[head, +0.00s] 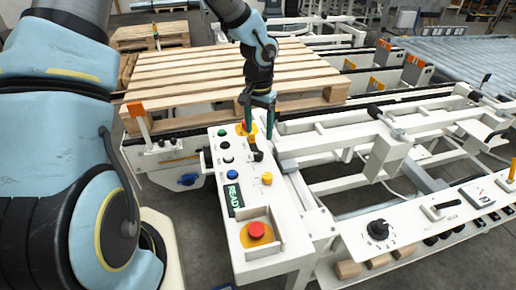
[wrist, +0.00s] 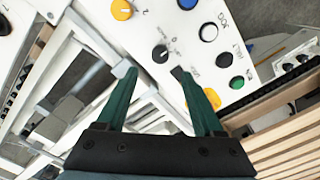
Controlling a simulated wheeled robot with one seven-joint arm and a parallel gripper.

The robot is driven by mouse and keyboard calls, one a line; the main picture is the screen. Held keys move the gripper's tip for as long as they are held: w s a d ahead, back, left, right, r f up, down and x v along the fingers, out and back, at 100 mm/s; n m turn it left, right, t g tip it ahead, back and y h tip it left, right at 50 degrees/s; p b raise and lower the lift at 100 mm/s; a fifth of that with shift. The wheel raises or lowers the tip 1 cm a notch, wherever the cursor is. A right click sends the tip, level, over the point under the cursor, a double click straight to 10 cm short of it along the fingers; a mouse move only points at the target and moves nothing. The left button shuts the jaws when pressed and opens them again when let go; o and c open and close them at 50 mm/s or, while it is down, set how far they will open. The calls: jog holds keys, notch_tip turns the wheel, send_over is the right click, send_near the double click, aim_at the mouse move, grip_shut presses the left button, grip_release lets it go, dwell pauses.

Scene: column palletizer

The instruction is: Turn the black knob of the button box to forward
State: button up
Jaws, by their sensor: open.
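The white button box (head: 217,172) stands in the middle of the head view, with coloured buttons and a READY display. Its black knob (head: 258,155) is on the top face, close below my gripper (head: 258,133). In the wrist view the knob (wrist: 160,53) lies just beyond and between my fingertips (wrist: 155,72), with printed marks around it. My gripper is open, with nothing between the fingers. It appears apart from the knob. I cannot read clearly which mark the knob points to.
A second panel at right has a larger black dial (head: 378,229). A wooden pallet (head: 200,75) lies behind.

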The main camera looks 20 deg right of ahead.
aim_at(259, 153)
notch_tip(259, 153, down, 8)
jog(key=shift+f+p, duration=0.25)
jog(key=shift+p, duration=0.3)
jog(key=shift+c, duration=0.3)
grip_shut()
